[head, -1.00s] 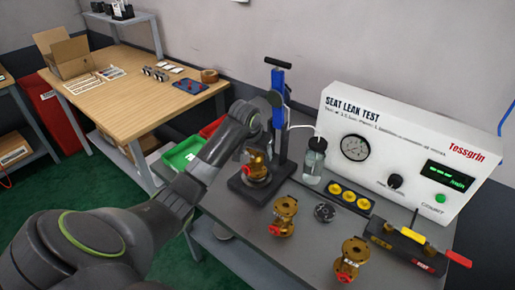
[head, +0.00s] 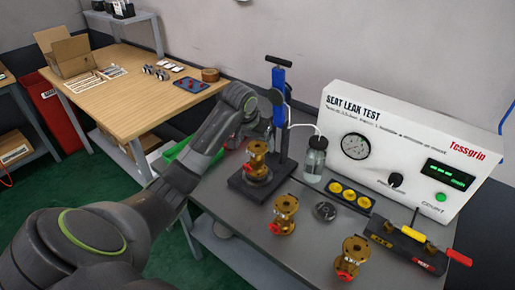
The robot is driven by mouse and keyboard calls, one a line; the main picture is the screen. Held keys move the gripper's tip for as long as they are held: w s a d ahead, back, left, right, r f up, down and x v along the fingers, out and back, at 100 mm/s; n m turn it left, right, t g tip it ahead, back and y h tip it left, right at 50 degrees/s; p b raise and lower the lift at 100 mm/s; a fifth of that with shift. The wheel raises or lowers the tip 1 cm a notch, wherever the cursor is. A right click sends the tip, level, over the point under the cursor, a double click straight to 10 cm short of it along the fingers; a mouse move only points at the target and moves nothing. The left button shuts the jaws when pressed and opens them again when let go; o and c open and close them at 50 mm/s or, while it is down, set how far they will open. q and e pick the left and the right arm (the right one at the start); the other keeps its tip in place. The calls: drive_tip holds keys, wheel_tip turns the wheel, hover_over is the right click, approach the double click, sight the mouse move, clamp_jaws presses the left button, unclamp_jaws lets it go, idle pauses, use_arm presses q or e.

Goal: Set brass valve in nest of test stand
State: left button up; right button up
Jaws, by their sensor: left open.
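A brass valve (head: 257,158) with a red part on its left side stands upright on the round nest (head: 258,175) of the black-based test stand (head: 281,120) with its blue column. My left gripper (head: 270,108) is above and behind this valve, close to the blue column. Its fingers are small and partly hidden, and it appears apart from the valve. Two more brass valves with red parts stand on the grey bench, one in the middle (head: 285,215) and one at the front right (head: 351,257). My right gripper is out of view.
The seat leak tester (head: 400,150) stands at the back right. In front of it are a clear bottle (head: 315,158), a tray of yellow rings (head: 350,196), a round metal part (head: 326,211) and a black fixture with a red handle (head: 405,245). A green bin (head: 186,155) is left of the bench.

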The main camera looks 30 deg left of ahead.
use_arm(q)
drive_tip(key=v, duration=0.6)
idle(0.4)
